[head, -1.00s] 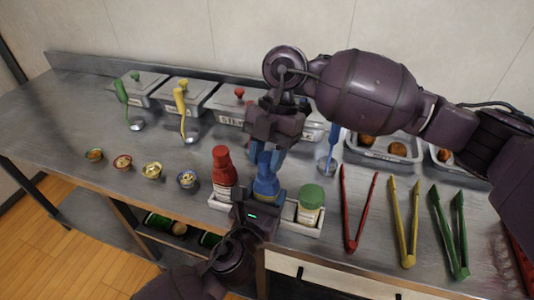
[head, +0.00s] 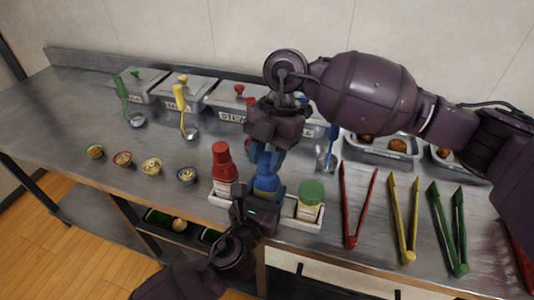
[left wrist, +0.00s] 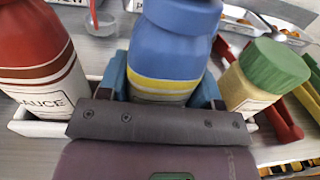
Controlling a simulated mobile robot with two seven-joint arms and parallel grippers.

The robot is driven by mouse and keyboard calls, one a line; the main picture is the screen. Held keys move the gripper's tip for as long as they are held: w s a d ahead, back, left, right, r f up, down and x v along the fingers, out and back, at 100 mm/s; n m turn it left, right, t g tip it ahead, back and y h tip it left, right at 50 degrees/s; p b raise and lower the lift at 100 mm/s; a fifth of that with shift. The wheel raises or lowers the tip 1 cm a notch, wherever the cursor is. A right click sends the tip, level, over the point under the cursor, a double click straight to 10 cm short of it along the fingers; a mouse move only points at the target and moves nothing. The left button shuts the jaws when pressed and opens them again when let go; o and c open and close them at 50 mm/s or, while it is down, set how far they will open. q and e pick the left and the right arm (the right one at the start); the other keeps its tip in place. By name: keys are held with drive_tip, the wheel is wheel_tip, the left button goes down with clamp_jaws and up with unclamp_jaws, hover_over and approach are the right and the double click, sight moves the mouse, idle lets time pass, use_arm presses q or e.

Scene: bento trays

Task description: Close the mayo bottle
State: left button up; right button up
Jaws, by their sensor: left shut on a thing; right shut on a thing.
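The blue bottle (head: 266,180), taken here as the mayo bottle, stands upright at the front of the counter. No name can be read on it. My left gripper (head: 259,197) is shut around its body from the front; blue fingers flank it in the left wrist view, where the bottle (left wrist: 172,45) has yellow and white bands. My right gripper (head: 268,155) reaches down from above and is shut at the bottle's top. Its fingers hide the cap, so I cannot tell how the cap sits.
A red sauce bottle (head: 223,168) stands left of it and a green-lidded jar (head: 310,203) right, by a white holder (head: 288,212). Red tongs (head: 350,230), yellow tongs (head: 408,240) and green tongs lie right. Small bowls and lidded containers are left and behind.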

drive_tip(key=m+t+y, duration=0.1)
drive_tip(key=m, duration=0.4)
drive_tip(key=m+t+y, duration=0.1)
drive_tip(key=m, duration=0.2)
drive_tip(key=shift+t, duration=0.4)
drive_tip(key=m, duration=0.1)
drive_tip(key=m+t, duration=0.1)
drive_tip(key=a+m, duration=0.1)
drive_tip(key=m, duration=0.1)
drive_tip(key=shift+s, duration=0.35)
drive_tip(key=m, duration=0.1)
drive_tip(key=m+t, duration=0.1)
drive_tip(key=shift+w+a+r+m+t, duration=0.1)
drive_tip(key=shift+w+r+m+t, duration=0.15)
drive_tip(key=shift+m+t, duration=0.15)
drive_tip(key=shift+d+m, duration=0.3)
drive_tip(key=shift+m, duration=0.3)
drive_tip(key=shift+d+f+m, duration=0.15)
drive_tip(key=shift+d+m, duration=0.15)
drive_tip(key=shift+m, duration=0.1)
drive_tip(key=o, duration=0.9)
drive_tip(key=shift+f, duration=0.1)
drive_tip(key=shift+o, duration=0.2)
